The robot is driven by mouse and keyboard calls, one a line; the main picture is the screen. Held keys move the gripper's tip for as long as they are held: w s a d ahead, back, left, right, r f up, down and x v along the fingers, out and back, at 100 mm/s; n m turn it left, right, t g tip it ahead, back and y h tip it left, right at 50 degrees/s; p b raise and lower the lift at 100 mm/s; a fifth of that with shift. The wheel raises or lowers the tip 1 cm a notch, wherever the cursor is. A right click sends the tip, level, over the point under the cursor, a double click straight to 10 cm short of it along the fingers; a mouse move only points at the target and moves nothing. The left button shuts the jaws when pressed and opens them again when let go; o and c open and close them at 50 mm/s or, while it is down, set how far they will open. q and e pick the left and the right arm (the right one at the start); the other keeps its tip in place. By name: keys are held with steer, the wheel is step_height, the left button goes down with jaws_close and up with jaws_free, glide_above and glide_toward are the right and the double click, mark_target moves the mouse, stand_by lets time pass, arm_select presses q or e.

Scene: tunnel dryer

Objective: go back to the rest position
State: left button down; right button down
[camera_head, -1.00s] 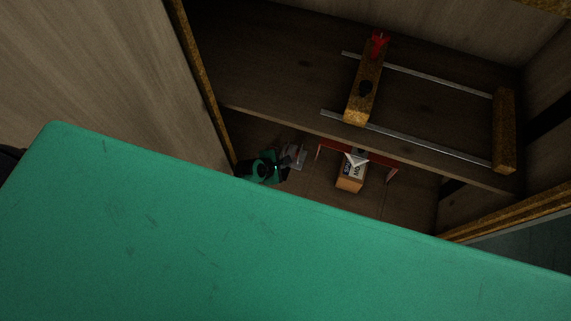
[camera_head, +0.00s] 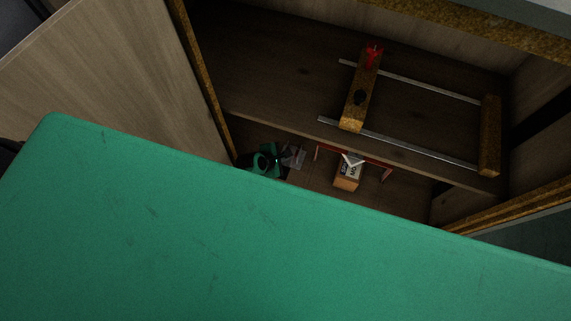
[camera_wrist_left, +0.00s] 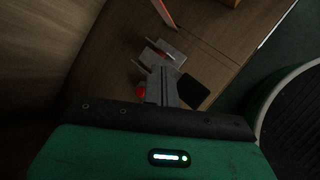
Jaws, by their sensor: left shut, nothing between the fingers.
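My left gripper (camera_head: 295,156) shows in the head view at the lower compartment of a wooden cabinet, with its green wrist just left of it. In the left wrist view the gripper (camera_wrist_left: 162,52) points away from the camera over a wooden surface. It is shut and empty. My right gripper is in neither view. A large green surface, seemingly part of my own body, fills the lower head view and hides what lies beneath.
The cabinet shelf (camera_head: 270,85) carries a clamp with metal bars and wooden blocks (camera_head: 489,136). Below it are a small cardboard box (camera_head: 347,178) and a red-edged frame (camera_head: 386,173). A pale wooden panel (camera_head: 120,75) stands at the left.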

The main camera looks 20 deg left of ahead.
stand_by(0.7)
arm_select(q)
steer(key=s+a+r+m+g+y, duration=0.2)
steer(key=s+a+r+m, duration=0.2)
steer(key=s+r+m, duration=0.8)
steer(key=s+a+r+m+g+y, duration=0.2)
steer(key=s+a+r+m, duration=0.2)
steer(key=s+r+m, duration=0.75)
step_height(320, 180, down, 26)
steer(key=w+f+g, duration=0.1)
steer(key=w, duration=0.2)
steer(key=s+a+f+g, duration=0.1)
steer(key=s+a+f, duration=0.2)
steer(key=s+f, duration=1.7)
steer(key=shift+s+f+m, duration=0.35)
steer(key=shift+f, duration=0.6)
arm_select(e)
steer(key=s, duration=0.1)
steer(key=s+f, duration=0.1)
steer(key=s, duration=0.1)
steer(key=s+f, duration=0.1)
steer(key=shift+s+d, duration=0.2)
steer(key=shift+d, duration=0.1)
arm_select(q)
steer(key=shift+a, duration=0.25)
